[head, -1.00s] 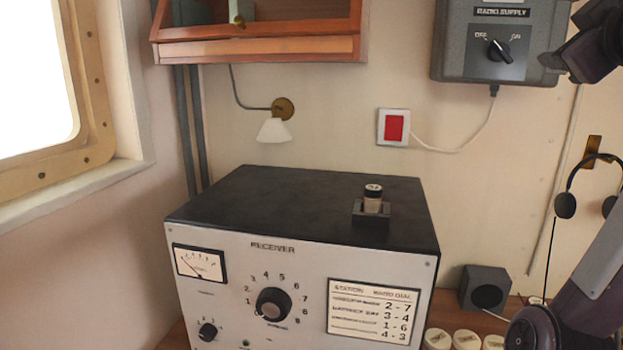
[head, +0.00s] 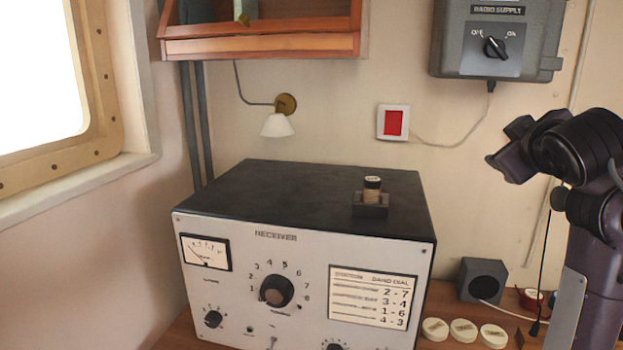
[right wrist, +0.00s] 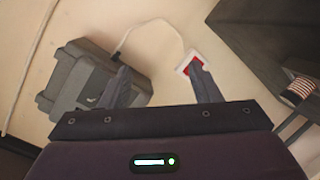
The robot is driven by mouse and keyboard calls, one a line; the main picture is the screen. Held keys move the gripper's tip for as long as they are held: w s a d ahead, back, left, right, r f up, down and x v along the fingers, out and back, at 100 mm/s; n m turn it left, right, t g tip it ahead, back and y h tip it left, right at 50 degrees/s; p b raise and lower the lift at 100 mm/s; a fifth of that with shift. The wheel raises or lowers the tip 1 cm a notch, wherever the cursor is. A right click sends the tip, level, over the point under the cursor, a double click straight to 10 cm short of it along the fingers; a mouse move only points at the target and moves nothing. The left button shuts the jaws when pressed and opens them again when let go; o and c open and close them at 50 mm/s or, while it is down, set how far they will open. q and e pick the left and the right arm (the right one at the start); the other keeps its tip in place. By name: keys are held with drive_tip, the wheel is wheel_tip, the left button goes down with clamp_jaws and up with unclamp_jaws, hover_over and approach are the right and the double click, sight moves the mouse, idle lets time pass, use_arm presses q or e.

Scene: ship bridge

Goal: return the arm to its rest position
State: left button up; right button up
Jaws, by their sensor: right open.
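My right arm comes in from the right edge in the head view. My right gripper (head: 507,150) is open and empty, pointing left in front of the wall below the grey radio supply box (head: 498,40). In the right wrist view my right gripper (right wrist: 160,82) shows two spread fingers with nothing between them. The supply box (right wrist: 85,82) appears behind the left finger and a red wall switch (right wrist: 193,66) behind the right one. My left gripper is not in view.
The receiver (head: 300,290) stands on the wooden desk, with a small cylinder (head: 373,190) in a holder on top. A small speaker box (head: 483,279) and several round white labelled pieces (head: 464,330) lie right of it. A shelf (head: 260,45) and wall lamp (head: 277,125) are above.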

drive_tip(key=s+a+f+m+g+y, duration=0.1)
drive_tip(key=s+a+f+g, duration=0.15)
drive_tip(key=f, duration=1.15)
drive_tip(key=s+a+f+g, duration=0.2)
drive_tip(key=a+f, duration=0.2)
drive_tip(key=f, duration=1)
drive_tip(key=s+a+f+m+g+y, duration=0.1)
drive_tip(key=s+a+f+m+g, duration=0.2)
drive_tip(key=s+f, duration=0.85)
drive_tip(key=s+a+f+g+y, duration=0.2)
drive_tip(key=s+a+f+g, duration=0.2)
drive_tip(key=s+f, duration=0.7)
wheel_tip(320, 180, down, 28)
drive_tip(key=s+r+g+b, duration=0.1)
drive_tip(key=s+b, duration=0.1)
drive_tip(key=s+d+f, duration=0.2)
drive_tip(key=s+f, duration=0.8)
drive_tip(key=f, duration=0.1)
drive_tip(key=s+d+f+g+b, duration=0.1)
drive_tip(key=s+f, duration=0.9)
drive_tip(key=f, duration=0.1)
drive_tip(key=shift+d, duration=0.35)
